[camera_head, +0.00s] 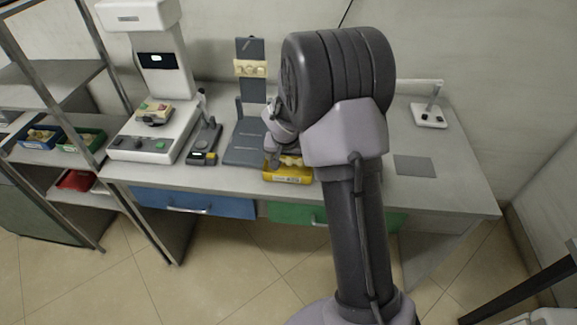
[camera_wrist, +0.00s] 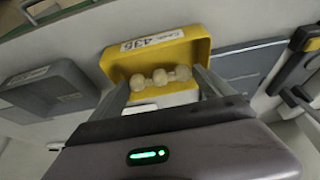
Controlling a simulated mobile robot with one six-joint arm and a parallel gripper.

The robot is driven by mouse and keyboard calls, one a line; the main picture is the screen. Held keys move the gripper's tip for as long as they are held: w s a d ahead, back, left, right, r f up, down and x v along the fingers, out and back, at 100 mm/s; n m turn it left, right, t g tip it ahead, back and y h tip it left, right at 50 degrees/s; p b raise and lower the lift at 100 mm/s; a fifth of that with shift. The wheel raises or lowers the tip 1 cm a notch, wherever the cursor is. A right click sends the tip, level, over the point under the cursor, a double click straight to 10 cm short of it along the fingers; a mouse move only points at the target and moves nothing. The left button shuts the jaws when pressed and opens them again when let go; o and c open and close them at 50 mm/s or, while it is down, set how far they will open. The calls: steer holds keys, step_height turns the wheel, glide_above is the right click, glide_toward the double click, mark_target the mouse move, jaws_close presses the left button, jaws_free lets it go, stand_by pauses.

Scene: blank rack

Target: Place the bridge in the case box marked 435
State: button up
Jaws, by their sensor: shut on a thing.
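The yellow case box (camera_head: 290,178) stands near the front edge of the workbench, left of my arm. In the wrist view the same box (camera_wrist: 190,42) has a white label reading 435 on its rim. The cream bridge (camera_wrist: 160,77), a row of rounded tooth shapes, lies between my fingertips at the box's opening. My gripper (camera_wrist: 162,80) is shut on the bridge. In the head view my gripper (camera_head: 281,150) is over the box and partly hidden by my own arm. Whether the bridge touches the box floor cannot be told.
A grey stand (camera_head: 247,140) with a cream piece on its upright is just left of the box. A white machine (camera_head: 150,120) and a small dark device (camera_head: 204,143) stand further left. A grey pad (camera_head: 414,166) lies at right. Shelves (camera_head: 60,90) hold coloured boxes.

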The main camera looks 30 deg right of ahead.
mark_target(288, 165)
steer(key=shift+f+b, duration=0.45)
steer(key=shift+f, duration=1.05)
steer(key=o, duration=1.1)
steer(key=shift+a, duration=0.1)
steer(key=shift+c, duration=0.2)
steer(key=shift+r, duration=0.15)
steer(key=s+a+f+p+v, duration=0.1)
steer(key=p+v, duration=0.4)
steer(key=v, duration=1.5)
steer(key=s+a+r+y, duration=0.1)
steer(key=s+a+r, duration=0.2)
steer(key=s, duration=0.4)
steer(key=s+a+r+n+t+y, duration=0.1)
steer(key=s+a+r+y, duration=0.1)
steer(key=s+a, duration=0.4)
steer(key=s+a+r+n+t+y, duration=0.1)
steer(key=s+a+r, duration=0.3)
steer(key=s, duration=0.5)
steer(key=shift+s+a+r+y, duration=0.25)
steer(key=shift+a+y, duration=0.05)
steer(key=shift+a, duration=0.2)
